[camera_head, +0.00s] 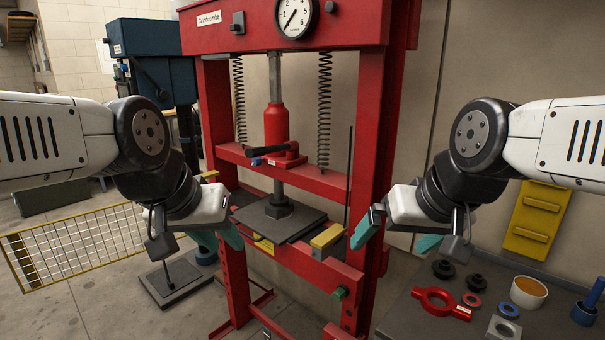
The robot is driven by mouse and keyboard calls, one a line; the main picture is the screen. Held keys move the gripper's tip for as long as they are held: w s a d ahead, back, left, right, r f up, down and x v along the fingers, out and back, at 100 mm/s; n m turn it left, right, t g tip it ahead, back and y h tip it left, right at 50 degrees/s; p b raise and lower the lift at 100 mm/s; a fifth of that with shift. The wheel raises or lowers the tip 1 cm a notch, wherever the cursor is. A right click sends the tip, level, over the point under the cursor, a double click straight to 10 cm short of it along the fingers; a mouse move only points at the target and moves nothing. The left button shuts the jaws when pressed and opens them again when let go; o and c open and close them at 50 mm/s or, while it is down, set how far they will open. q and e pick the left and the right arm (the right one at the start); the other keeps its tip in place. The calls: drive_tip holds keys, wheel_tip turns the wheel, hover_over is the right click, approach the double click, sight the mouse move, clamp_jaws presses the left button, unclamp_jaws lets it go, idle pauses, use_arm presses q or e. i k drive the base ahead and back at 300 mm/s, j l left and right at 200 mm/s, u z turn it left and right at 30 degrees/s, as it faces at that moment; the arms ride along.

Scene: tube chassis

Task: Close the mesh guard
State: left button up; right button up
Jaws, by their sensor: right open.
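The mesh guard (80,243) is a yellow-framed wire panel at the left. It stands out to the left of the red press (368,130), away from its front opening. Its right end is hidden behind my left gripper and arm. My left gripper (219,238) is in front of the press's left post, right of the visible mesh. Its teal fingers point down, and I cannot tell how far apart they are. My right gripper (398,238) is open and empty in front of the press's right post, far from the guard.
A dark plate (278,222) lies on the press bed, with a yellow block (327,237) at its right. A dark stand base (176,283) is on the floor at left.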

sight(16, 243)
drive_tip(key=j+u, duration=0.15)
drive_tip(key=u, duration=0.15)
drive_tip(key=j+u, duration=0.1)
drive_tip(key=u, duration=0.2)
drive_tip(key=i+j+u, duration=0.25)
drive_tip(key=j+u, duration=0.2)
drive_tip(key=j, duration=0.15)
drive_tip(key=i+j+u, duration=1)
drive_tip(key=i+u, duration=0.3)
drive_tip(key=i, duration=0.3)
drive_tip(key=i+j+z, duration=0.1)
drive_tip(key=i+z, duration=0.25)
drive_tip(key=i+j+z, duration=0.35)
drive_tip(key=i+z, duration=0.15)
drive_tip(key=z, duration=0.35)
drive_tip(key=i+j+z, duration=0.15)
drive_tip(key=z, duration=0.3)
drive_tip(key=i+j+z, duration=0.1)
drive_tip(key=z, duration=0.4)
drive_tip(key=i+j+z, duration=0.1)
drive_tip(key=j+z, duration=0.15)
drive_tip(key=z, duration=0.25)
drive_tip(key=i+j+z, duration=0.15)
drive_tip(key=z, duration=0.3)
drive_tip(key=i+j+z, duration=0.1)
drive_tip(key=j+z, duration=0.6)
drive_tip(key=z, duration=0.2)
drive_tip(key=j+z, duration=0.45)
drive_tip(key=k+l+z, duration=0.1)
